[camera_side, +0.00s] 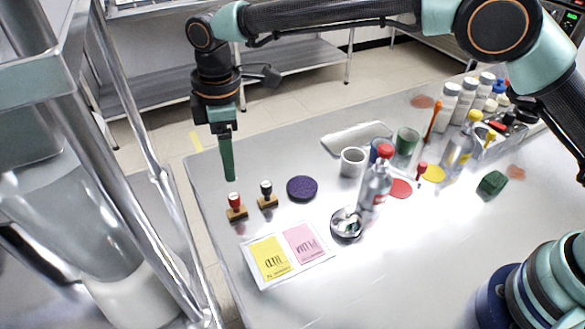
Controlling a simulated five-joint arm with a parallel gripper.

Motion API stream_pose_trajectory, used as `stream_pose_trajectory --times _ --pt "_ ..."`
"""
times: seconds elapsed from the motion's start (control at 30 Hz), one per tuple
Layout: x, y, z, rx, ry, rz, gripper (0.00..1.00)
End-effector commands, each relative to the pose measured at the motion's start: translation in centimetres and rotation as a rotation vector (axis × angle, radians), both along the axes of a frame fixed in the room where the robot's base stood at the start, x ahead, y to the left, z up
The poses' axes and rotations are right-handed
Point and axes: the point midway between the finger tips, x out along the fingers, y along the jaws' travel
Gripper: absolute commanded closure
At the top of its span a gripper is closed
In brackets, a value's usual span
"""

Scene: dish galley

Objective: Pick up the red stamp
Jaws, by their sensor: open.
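The red stamp (235,201) stands upright near the left edge of the table, with a red knob on a wooden block. A similar stamp with a black knob (266,189) stands just to its right. My gripper (229,178) points down just above the red stamp, its green fingers apart from the knob. It holds nothing that I can see. The fingers overlap in this view, so the gap between them is hidden.
A dark purple round pad (302,188) lies right of the stamps. A white sheet with yellow and pink cards (297,271) lies in front. A clear bottle with a red cap (375,186), cups (353,162) and a metal dish (346,224) stand further right.

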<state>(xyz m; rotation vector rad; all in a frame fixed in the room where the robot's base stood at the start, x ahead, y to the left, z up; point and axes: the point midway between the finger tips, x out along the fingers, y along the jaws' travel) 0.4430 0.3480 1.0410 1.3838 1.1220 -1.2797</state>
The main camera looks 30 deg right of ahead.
Motion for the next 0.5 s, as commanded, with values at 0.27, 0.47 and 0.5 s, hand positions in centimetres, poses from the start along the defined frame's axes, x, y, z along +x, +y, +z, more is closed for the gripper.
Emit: stream_pose_trajectory --times 0.27,0.47,0.5 --pt "-0.1 0.5 -3.6 -0.006 0.006 0.015 0.34" --pt "0.1 0.5 -6.5 -0.004 0.004 0.014 0.34" --pt "0.1 0.6 -6.8 -0.004 0.005 0.014 0.34"
